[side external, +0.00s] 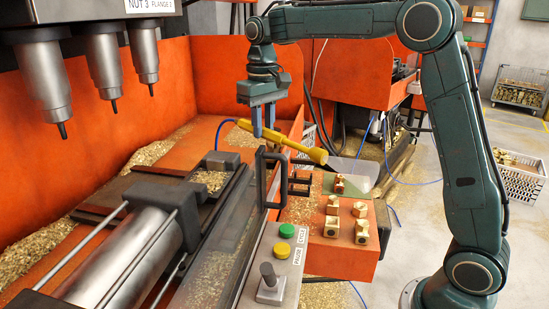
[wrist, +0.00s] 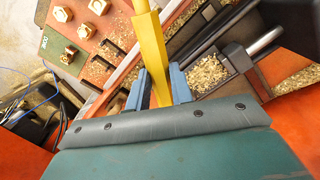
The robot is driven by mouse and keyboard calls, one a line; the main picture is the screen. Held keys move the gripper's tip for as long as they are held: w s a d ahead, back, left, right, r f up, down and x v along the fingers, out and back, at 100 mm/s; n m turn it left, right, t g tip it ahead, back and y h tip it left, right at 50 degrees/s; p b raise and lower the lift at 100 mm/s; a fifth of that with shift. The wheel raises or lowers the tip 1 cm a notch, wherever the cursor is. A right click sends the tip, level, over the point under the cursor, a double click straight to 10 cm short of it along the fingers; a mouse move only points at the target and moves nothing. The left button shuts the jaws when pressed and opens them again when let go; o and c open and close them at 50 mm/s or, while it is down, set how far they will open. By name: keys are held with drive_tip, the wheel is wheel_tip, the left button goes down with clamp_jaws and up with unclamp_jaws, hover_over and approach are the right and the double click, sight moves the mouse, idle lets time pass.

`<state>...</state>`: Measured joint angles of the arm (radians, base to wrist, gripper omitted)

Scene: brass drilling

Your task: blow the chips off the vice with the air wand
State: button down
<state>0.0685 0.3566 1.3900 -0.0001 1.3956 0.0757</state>
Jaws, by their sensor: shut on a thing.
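My gripper (side external: 263,122) is shut on the yellow air wand (side external: 290,142) and holds it above the bench beside the vice. In the wrist view the wand (wrist: 152,50) runs up between the two blue fingers (wrist: 160,88). In the side view its thick round end points right and a thin blue hose shows at its left. The vice (side external: 137,245) is a grey cylinder with a dark jaw block. A heap of brass chips (side external: 210,180) lies in the vice gap, left of and below the wand. The chips (wrist: 209,73) also show in the wrist view, right of the fingers.
An orange ledge (side external: 345,262) holds several brass parts (side external: 361,230) and a green mat (side external: 352,187). A black handle (side external: 271,180) stands upright near the wand. Drill spindles (side external: 104,65) hang at upper left. A button panel (side external: 281,255) is at the front.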

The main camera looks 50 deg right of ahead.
drive_tip(key=w+a+r+t+h, duration=0.1)
drive_tip(key=w+a+r+t, duration=0.2)
drive_tip(key=w, duration=0.4)
drive_tip(key=w+a+r+t, duration=0.1)
drive_tip(key=w+r+t, duration=0.2)
drive_tip(key=w+r, duration=0.3)
drive_tip(key=w+r+m+t+h, duration=0.4)
drive_tip(key=w+r, duration=0.4)
drive_tip(key=r, duration=0.2)
drive_tip(key=shift+d+t+h, duration=0.45)
drive_tip(key=shift+t+h, duration=0.45)
drive_tip(key=shift+t, duration=0.1)
drive_tip(key=shift+f, duration=0.1)
wheel_tip(320, 180, down, 11)
drive_tip(key=s+a, duration=0.1)
drive_tip(key=s, duration=0.1)
drive_tip(key=shift+a, duration=0.1)
drive_tip(key=shift+w+r, duration=0.1)
drive_tip(key=shift+r, duration=0.1)
drive_tip(key=shift+r, duration=2.85)
